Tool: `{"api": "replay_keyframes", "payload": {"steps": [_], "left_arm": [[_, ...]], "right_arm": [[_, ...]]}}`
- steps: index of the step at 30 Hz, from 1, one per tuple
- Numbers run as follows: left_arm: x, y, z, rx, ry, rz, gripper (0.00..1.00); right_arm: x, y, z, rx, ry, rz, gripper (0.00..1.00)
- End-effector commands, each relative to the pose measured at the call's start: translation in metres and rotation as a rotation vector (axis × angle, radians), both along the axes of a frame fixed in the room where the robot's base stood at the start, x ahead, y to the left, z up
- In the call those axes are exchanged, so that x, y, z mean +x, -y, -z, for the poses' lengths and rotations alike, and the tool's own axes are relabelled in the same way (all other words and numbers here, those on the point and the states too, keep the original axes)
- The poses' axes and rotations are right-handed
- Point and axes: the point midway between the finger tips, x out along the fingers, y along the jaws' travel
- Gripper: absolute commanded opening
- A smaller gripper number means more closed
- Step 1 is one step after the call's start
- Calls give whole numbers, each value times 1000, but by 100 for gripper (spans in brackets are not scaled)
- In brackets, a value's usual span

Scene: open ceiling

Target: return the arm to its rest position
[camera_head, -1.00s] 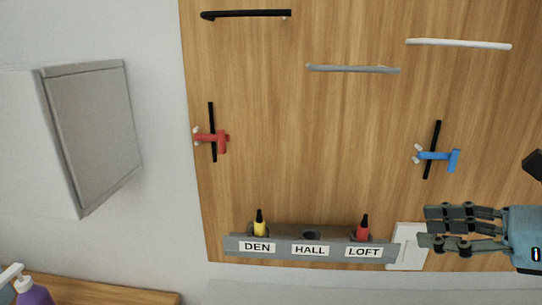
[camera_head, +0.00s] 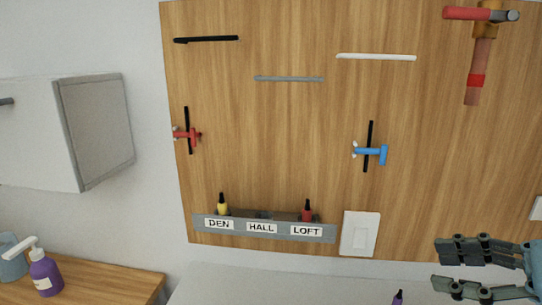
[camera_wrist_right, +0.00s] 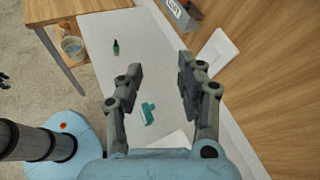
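My right gripper (camera_head: 438,267) is at the lower right of the head view, coming in from the right edge. Its fingers are apart with nothing between them. It is to the right of the white switch plate (camera_head: 360,235) and apart from it. In the right wrist view the same gripper (camera_wrist_right: 157,72) also shows open and empty, above a pale surface (camera_wrist_right: 98,22). A teal clamp-like piece (camera_wrist_right: 148,113) lies on that surface, below the fingers in the picture. My left gripper is not clearly seen in either view.
The wooden board (camera_head: 270,130) carries bars, a red clamp (camera_head: 188,134), a blue clamp (camera_head: 371,152) and a hammer-like tool (camera_head: 478,60). A labelled rack (camera_head: 262,228) holds yellow and red bottles. A purple pump bottle (camera_head: 44,272) stands left. A cabinet (camera_head: 95,130) juts from the wall.

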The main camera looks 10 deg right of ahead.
Motion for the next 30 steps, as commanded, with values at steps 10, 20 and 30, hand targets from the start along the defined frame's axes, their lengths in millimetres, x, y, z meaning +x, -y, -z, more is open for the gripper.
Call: {"api": "replay_keyframes", "payload": {"steps": [10,20,30], "left_arm": [[4,-7,0,8,3,2,40],[-10,1,1,-2,-17,-1,40],[-6,1,1,-1,-10,-1,40]], "right_arm": [[-41,-42,31,-415,267,-339,38],[-85,-60,85,-1219,613,-938,38],[-128,-17,100,-1703,513,-1596,38]]}}
